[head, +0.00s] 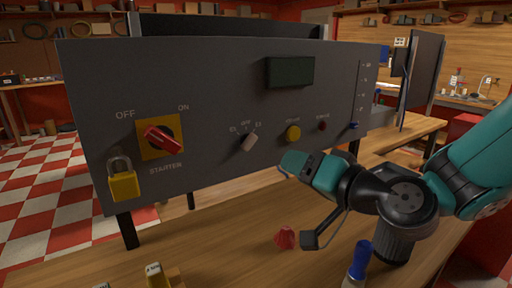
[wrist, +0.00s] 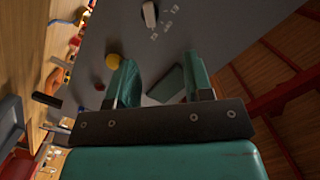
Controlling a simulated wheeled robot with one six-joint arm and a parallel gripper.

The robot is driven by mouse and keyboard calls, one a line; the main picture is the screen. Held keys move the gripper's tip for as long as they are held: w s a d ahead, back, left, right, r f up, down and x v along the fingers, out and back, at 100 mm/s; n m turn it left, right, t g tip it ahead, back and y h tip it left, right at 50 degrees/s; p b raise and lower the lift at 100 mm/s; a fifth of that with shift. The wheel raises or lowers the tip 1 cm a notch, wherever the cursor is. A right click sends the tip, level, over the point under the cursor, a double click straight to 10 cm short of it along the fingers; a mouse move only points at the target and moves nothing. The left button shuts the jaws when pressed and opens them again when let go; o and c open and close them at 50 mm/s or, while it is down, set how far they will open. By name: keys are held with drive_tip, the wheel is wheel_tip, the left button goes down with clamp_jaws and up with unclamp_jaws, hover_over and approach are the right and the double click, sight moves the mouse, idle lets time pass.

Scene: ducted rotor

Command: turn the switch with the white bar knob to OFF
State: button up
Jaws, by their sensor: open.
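The white bar knob (head: 249,142) is on the grey panel (head: 210,80), right of the red starter switch. Its bar is tilted, upper end to the right, toward the right-hand of three small labels; the middle label seems to read OFF. In the wrist view the knob (wrist: 149,14) is at the top edge, beyond the fingertips. My gripper (head: 296,160) is in front of the panel, below and right of the knob, apart from it. In the wrist view my gripper (wrist: 158,75) has its two teal fingers spread, with nothing held between them.
The red starter switch (head: 161,139) and a yellow padlock (head: 123,182) are at the panel's left. A yellow button (head: 293,133), red button (head: 322,126) and blue-handled slider (head: 353,125) are to the right. A red object (head: 285,238) and blue-handled tool (head: 360,258) are on the bench.

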drive_tip(key=w+d+m+t+h, duration=0.1)
drive_tip(key=w+m+t, duration=0.1)
drive_tip(key=p, duration=1.3)
approach(256, 137)
drive_tip(key=x, duration=0.8)
drive_tip(key=shift+w+a+r, duration=0.15)
drive_tip(key=shift+w, duration=0.05)
drive_tip(key=shift+w+a, duration=0.3)
drive_tip(key=shift+w, duration=0.2)
clamp_jaws()
